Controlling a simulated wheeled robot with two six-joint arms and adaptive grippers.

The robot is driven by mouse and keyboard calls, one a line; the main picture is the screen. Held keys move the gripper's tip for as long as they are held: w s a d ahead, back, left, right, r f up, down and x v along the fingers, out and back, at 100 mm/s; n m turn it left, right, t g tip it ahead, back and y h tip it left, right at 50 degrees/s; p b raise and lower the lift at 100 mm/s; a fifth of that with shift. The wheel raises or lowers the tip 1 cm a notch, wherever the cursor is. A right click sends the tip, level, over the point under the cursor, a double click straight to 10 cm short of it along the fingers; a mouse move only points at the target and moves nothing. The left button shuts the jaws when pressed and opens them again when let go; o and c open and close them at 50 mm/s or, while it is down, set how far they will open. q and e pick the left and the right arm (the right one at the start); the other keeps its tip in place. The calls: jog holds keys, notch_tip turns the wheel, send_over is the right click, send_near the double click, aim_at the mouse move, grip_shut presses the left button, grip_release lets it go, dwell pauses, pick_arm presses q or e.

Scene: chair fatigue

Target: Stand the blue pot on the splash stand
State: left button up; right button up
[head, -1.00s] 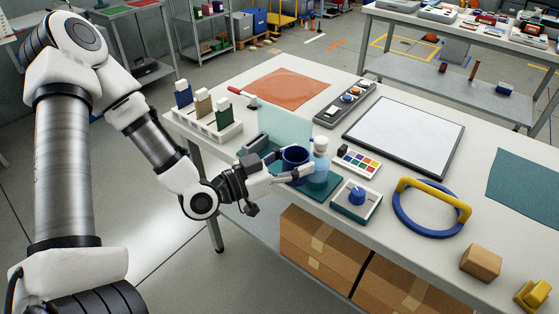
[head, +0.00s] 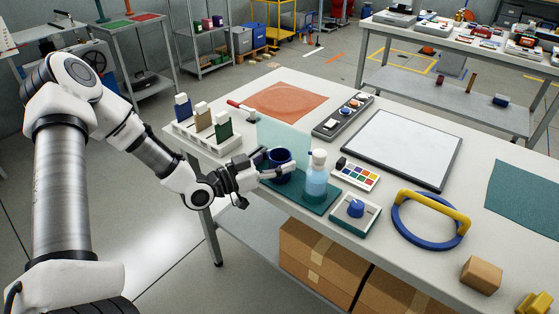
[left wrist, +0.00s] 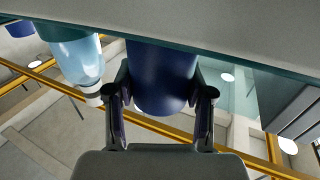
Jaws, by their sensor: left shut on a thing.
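The blue pot (head: 280,158) is between the fingers of my left gripper (head: 272,170), which is shut on it. The left wrist view shows the pot (left wrist: 160,75) clasped by both fingers (left wrist: 160,100). The splash stand has a teal base (head: 318,203) and a clear upright panel (head: 285,130). The pot looks upright over the left part of the base, in front of the panel. Its lower end is hidden, so I cannot tell whether it touches the base. A pale blue bottle with a white cap (head: 317,180) stands on the base, right of the pot. My right gripper is not in view.
A rack with colored blocks (head: 205,130) stands left of the stand. A dial box (head: 355,209) and a paint palette (head: 357,174) are to its right. A blue ring with a yellow handle (head: 430,222) lies farther right. An orange mat (head: 287,102) is behind.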

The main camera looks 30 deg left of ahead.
pick_arm(q)
jog(key=o, duration=1.2)
jog(key=shift+f, duration=0.15)
